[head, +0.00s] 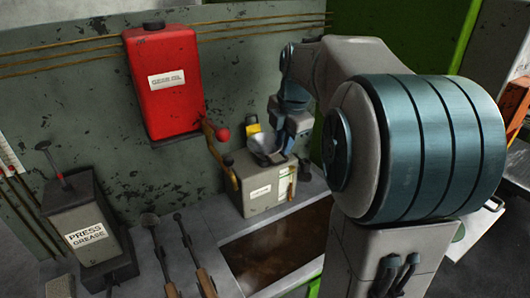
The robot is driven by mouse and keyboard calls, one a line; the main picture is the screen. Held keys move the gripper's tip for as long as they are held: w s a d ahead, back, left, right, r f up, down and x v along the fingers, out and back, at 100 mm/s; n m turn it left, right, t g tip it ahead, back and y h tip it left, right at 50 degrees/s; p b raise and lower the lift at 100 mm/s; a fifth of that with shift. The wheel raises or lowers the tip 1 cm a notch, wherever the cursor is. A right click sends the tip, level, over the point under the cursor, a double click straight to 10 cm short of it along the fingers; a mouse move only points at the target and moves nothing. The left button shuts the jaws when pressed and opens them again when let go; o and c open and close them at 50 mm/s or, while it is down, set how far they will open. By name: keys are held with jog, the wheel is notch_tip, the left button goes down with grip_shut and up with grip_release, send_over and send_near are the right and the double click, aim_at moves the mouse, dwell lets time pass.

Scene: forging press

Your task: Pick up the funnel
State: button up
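The funnel (266,145) looks like a grey metal cone with a wide mouth. It is at the top of a small beige box (262,193) with a label, below and right of the red tank. My gripper (280,133) is at the funnel, coming from above and the right. Its fingertips are small and partly hidden against the funnel, so I cannot tell whether they are open or shut, or touching it. My arm covers much of the right of the view.
A red gear oil tank (165,80) hangs on the wall, with a red-knobbed lever (222,134) close left of the funnel. A press grease box (85,230) and two long-handled tools (192,250) are at the left. A dark, brownish basin (275,255) lies in front.

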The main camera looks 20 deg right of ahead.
aim_at(280, 163)
jog(key=x, duration=0.4)
jog(key=shift+f, duration=0.35)
jog(key=shift+d+p+x, duration=0.15)
jog(key=shift+p+x, duration=0.2)
jog(key=shift+x, duration=0.95)
jog(key=shift+d+p+x, duration=0.15)
jog(key=shift+p+x, duration=0.2)
jog(key=shift+x, duration=0.95)
grip_shut()
